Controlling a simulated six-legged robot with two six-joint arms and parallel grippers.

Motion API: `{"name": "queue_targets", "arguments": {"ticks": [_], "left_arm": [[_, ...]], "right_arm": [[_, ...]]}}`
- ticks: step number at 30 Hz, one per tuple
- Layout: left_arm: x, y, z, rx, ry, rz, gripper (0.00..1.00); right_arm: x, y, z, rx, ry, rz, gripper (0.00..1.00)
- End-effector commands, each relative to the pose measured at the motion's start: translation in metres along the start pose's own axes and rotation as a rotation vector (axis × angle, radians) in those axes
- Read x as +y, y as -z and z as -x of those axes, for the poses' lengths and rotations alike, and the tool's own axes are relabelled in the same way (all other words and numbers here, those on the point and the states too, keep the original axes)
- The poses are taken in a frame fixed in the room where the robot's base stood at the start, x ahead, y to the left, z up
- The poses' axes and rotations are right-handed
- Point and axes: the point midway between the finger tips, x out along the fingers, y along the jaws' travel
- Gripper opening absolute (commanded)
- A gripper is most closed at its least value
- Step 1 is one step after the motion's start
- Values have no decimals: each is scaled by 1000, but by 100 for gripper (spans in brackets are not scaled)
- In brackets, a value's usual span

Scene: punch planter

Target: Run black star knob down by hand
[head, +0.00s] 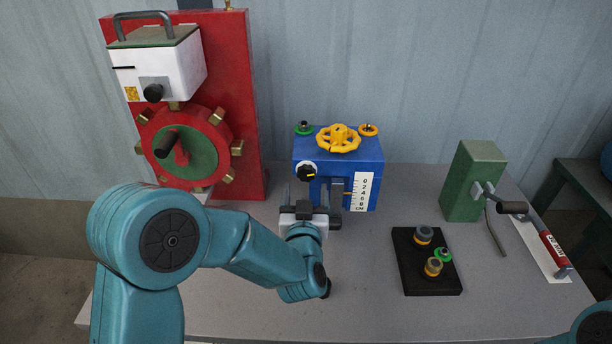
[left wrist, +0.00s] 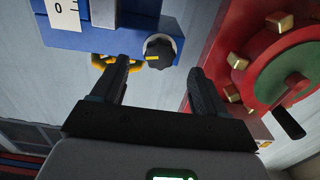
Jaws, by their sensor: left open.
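The black star knob (head: 306,171) with a yellow mark sits on a white disc at the left of the blue box's (head: 338,160) front. It also shows in the left wrist view (left wrist: 159,51), between and beyond my fingertips. My left gripper (head: 312,190) is open and empty in front of the box, its fingers pointing towards it. In the left wrist view the open fingers (left wrist: 160,70) stand apart from the knob, one to each side below it. My right gripper is out of view.
A red panel (head: 230,100) with a cranked red wheel (head: 218,130) stands left of the box. A yellow handwheel (head: 338,138) tops the box. A black tray (head: 428,288) with several ringed parts and a green block (head: 470,180) with a handle stand right. The front middle table is clear.

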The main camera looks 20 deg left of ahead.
Motion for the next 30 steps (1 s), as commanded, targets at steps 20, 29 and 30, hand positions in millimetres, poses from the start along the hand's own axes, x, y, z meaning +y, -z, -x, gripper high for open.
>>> {"name": "queue_targets", "arguments": {"ticks": [20,29,30], "left_arm": [[0,0,-48,0,-1,0,61],[0,-2,-48,1,-1,-23,18],[0,-3,-48,1,-1,-49,18]], "right_arm": [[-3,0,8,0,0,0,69],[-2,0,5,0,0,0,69],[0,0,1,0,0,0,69]]}}
